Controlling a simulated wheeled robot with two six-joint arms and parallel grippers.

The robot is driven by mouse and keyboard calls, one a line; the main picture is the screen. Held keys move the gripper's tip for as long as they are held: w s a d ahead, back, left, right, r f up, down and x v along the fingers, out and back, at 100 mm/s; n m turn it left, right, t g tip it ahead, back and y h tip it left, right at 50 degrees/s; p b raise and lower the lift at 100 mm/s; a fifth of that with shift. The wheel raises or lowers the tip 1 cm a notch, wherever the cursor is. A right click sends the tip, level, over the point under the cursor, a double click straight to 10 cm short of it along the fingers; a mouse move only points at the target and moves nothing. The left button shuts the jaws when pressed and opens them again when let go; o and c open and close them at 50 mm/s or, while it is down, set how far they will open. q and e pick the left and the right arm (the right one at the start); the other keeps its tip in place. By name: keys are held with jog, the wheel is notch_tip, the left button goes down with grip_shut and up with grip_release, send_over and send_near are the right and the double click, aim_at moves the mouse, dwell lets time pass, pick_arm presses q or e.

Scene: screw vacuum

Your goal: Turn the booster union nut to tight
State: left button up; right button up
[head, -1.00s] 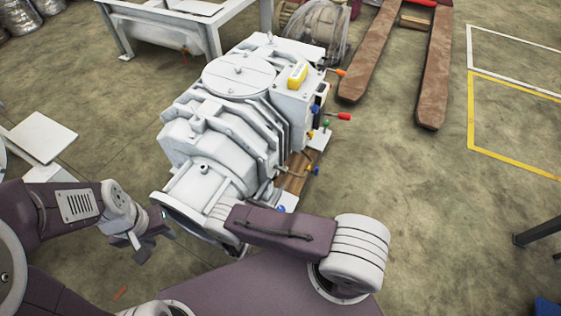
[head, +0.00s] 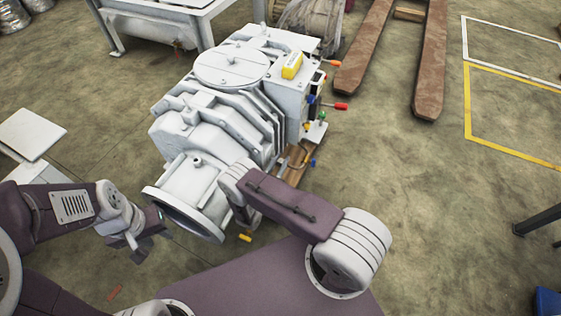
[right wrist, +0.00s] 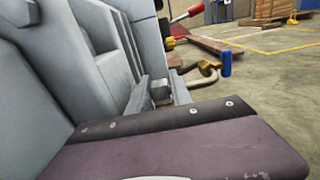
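The booster is the large white-grey ribbed machine (head: 232,68) in the middle of the head view, with a round flange (head: 180,213) at its near end. I cannot pick out the union nut in either view. My right forearm covers the near right side of the booster, and my right gripper is hidden there in the head view. In the right wrist view my right gripper (right wrist: 161,92) shows two grey fingers apart beside the grey casing, with no clearly held thing between them. My left gripper (head: 147,236) is left of the flange, fingers apart and empty.
Red-handled levers (head: 341,106) stick out from the booster's right side. A blue handle (right wrist: 227,63) and a curved copper-coloured pipe (right wrist: 205,76) lie beyond my right gripper. A small yellow part (head: 245,238) shows below my forearm.

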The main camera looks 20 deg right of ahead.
grip_shut()
jog(key=y+p, duration=0.1)
jog(key=p, duration=0.2)
jog(key=shift+r+g, duration=0.35)
jog(key=shift+g, duration=0.05)
jog(key=shift+d+f, duration=0.1)
jog(key=shift+f, duration=0.3)
jog(key=o, duration=0.5)
grip_release()
jog(key=shift+o, duration=0.2)
